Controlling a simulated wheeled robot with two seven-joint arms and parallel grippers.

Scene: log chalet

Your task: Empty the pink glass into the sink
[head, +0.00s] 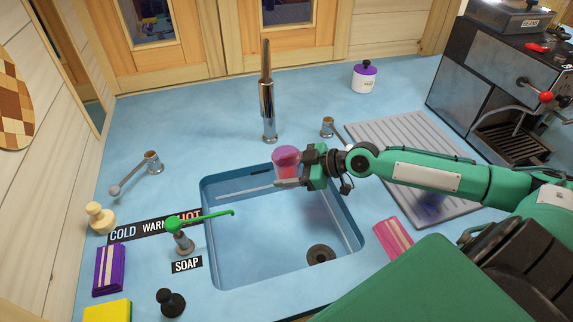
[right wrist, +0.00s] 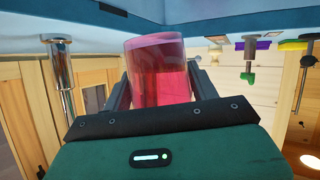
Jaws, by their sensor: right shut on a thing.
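The pink glass (head: 286,160) is held by my right gripper (head: 290,182) above the back right part of the sink (head: 213,229). It looks close to upright in the head view. In the right wrist view the pink glass (right wrist: 158,72) sits between the two fingers of my right gripper (right wrist: 157,88). Darker red liquid shows inside it, below a paler band. The sink basin is blue, with a dark round drain (head: 321,255) near its front right corner; the part of the basin I see is bare. My left gripper is not in view.
A tall metal faucet (head: 268,105) stands behind the sink. A green soap spout (head: 200,220) reaches over its left edge. A ridged drainboard (head: 400,135) lies to the right, partly under my arm. A pink sponge-like block (head: 393,238) lies right of the sink. A coffee machine (head: 490,85) stands back right.

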